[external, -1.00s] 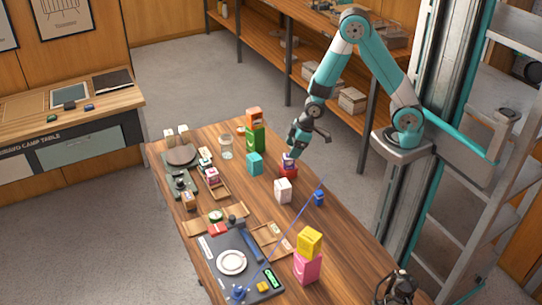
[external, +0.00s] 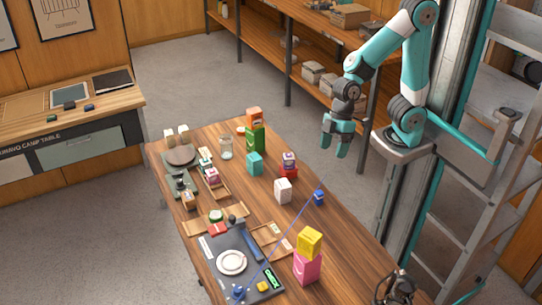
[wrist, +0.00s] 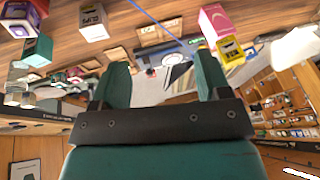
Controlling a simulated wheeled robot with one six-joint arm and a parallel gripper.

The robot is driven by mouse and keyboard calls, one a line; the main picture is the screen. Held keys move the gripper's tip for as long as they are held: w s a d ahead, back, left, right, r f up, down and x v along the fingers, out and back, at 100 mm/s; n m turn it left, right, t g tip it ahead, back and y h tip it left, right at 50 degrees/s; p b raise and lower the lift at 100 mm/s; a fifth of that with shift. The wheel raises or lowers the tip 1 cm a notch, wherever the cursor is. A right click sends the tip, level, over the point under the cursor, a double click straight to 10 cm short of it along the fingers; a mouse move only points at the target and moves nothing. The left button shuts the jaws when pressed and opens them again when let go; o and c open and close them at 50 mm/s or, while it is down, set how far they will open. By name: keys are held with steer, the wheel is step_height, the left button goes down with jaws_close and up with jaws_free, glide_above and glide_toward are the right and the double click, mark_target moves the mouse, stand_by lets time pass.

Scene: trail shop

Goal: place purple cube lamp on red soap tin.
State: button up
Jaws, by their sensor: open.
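The purple cube lamp (external: 289,157), with a pale face, rests on top of the red soap tin (external: 288,170) at the right side of the wooden table. The stack looks upright. In the wrist view, which is upside down, the lamp (wrist: 18,17) and the red tin (wrist: 40,5) show at the top left corner, partly cut off. My gripper (external: 335,150) is open and empty, up and to the right of the stack, apart from it. Its two fingers (wrist: 163,80) show with nothing between them.
A white box (external: 283,190), a teal box (external: 254,163) and an orange-on-green stack (external: 255,130) stand near the lamp. A small blue item (external: 319,198) and a yellow box (external: 309,242) on a pink box (external: 307,268) are nearer the front. A thin blue line crosses the table.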

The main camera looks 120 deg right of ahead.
steer(key=s+a+r+n+g+y, duration=0.1)
steer(key=s+a+r+n, duration=0.2)
steer(key=s+a, duration=0.3)
steer(key=s+a+r+n+g+y, duration=0.1)
steer(key=s+a+r+n+g, duration=0.1)
steer(key=s+a, duration=0.5)
steer(key=shift+a+r+n+g, duration=0.3)
steer(key=shift+a+r+n, duration=0.1)
steer(key=shift+a+n, duration=0.5)
